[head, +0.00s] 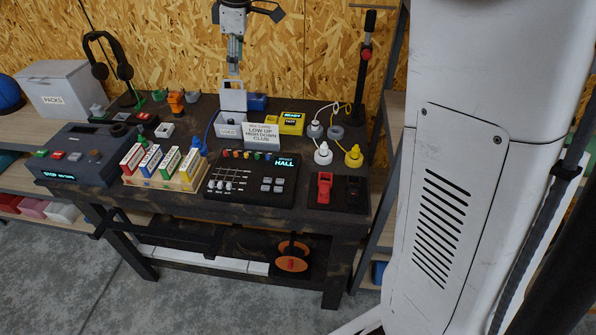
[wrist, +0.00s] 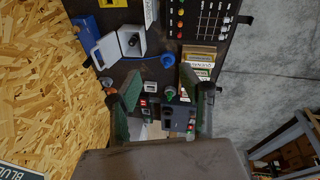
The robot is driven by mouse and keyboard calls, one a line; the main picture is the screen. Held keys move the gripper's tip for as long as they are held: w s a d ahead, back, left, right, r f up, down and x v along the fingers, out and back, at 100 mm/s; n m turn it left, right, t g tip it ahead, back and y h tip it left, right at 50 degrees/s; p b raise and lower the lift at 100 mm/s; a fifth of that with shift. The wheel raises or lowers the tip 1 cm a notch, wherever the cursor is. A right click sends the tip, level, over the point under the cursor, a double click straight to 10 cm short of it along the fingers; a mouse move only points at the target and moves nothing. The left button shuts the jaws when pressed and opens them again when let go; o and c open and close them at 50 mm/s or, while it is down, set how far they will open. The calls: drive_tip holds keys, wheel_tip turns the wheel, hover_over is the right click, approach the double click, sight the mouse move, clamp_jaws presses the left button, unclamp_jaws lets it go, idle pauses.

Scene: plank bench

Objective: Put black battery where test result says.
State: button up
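My gripper (head: 233,72) hangs empty over the back of the bench, above a small white box (head: 229,127) with its lid (head: 233,96) raised. In the wrist view the fingers (wrist: 168,96) are wide apart. The white box also shows there (wrist: 117,46), with a dark round object (wrist: 133,40) in it. I cannot tell whether that is the black battery. A yellow device (head: 291,123) has a lit display that seems to read READY. A white sign (head: 262,135) appears to read "LOW UP HIGH DOWN". No test result is clearly readable.
A black mixer panel (head: 275,190) reads HALL. A rack of coloured boxes (head: 163,178) and a grey console (head: 80,160) stand left. Red (head: 324,187) and black (head: 352,188) objects lie front right. A stand (head: 364,75) and headphones (head: 108,60) rise high.

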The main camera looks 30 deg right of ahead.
drive_tip(key=s+m+t, duration=0.2)
drive_tip(key=s+m, duration=0.5)
drive_tip(key=s, duration=1.2)
drive_tip(key=s+f+m+t, duration=0.2)
drive_tip(key=s+f+m, duration=0.3)
drive_tip(key=s, duration=0.9)
wheel_tip(320, 180, down, 3)
drive_tip(key=shift+s+a+f+m+h, duration=0.2)
drive_tip(key=shift+s+m+h, duration=0.1)
drive_tip(key=shift+s+m, duration=0.1)
wheel_tip(320, 180, down, 6)
drive_tip(key=b, duration=0.5)
drive_tip(key=shift+r+b, duration=0.1)
drive_tip(key=shift+b, duration=0.25)
drive_tip(key=shift+c, duration=0.3)
